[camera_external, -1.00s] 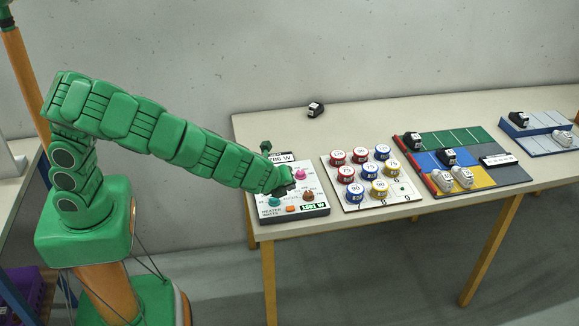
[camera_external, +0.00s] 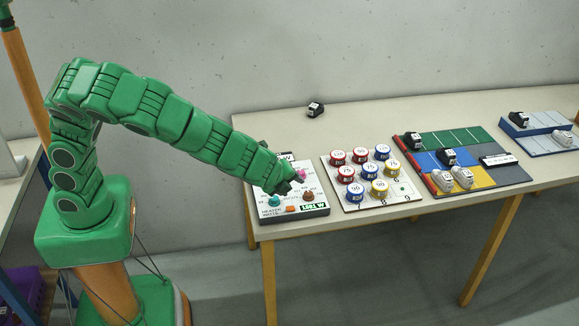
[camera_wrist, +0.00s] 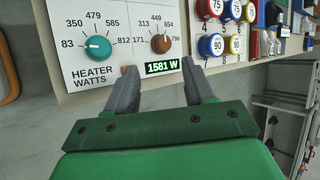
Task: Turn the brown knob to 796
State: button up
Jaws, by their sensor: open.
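The brown knob (camera_wrist: 161,44) is on the white heater panel (camera_wrist: 72,72), ringed by the numbers 171, 313, 449, 654 and 796. Its pale mark seems to point up toward 654, not clearly legible. The green display (camera_wrist: 163,67) below it reads 1581 W. In the wrist view my gripper (camera_wrist: 157,72) is open, with nothing between its fingers; the brown knob shows beyond the fingertips, apart from them. In the external view my gripper (camera_external: 288,187) is over the panel, just left of the brown knob (camera_external: 307,196).
A teal knob (camera_wrist: 98,47) and an orange button (camera_external: 290,209) share the panel. A pink knob (camera_external: 301,174) is partly covered by my gripper. A board (camera_external: 412,204) of coloured round pieces stands to the right. The table front is clear.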

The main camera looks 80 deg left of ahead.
aim_at(308, 193)
jog(key=shift+w+a+f+n+g+h, duration=0.25)
jog(key=shift+w+a+f+n+h, duration=0.65)
jog(key=shift+n, duration=2.05)
jog(key=shift+w+a+f+n+g+h, duration=0.45)
jog(key=shift+w+f+n, duration=0.8)
jog(key=shift+n, duration=1.65)
jog(key=shift+w+a+f+n+g+h, duration=0.1)
jog(key=shift+w+a+f+n+h, duration=0.95)
jog(key=shift+n, duration=1.9)
jog(key=shift+s+d+f, duration=0.1)
jog(key=shift+s+f, duration=0.05)
jog(key=shift+s, duration=0.05)
grip_shut()
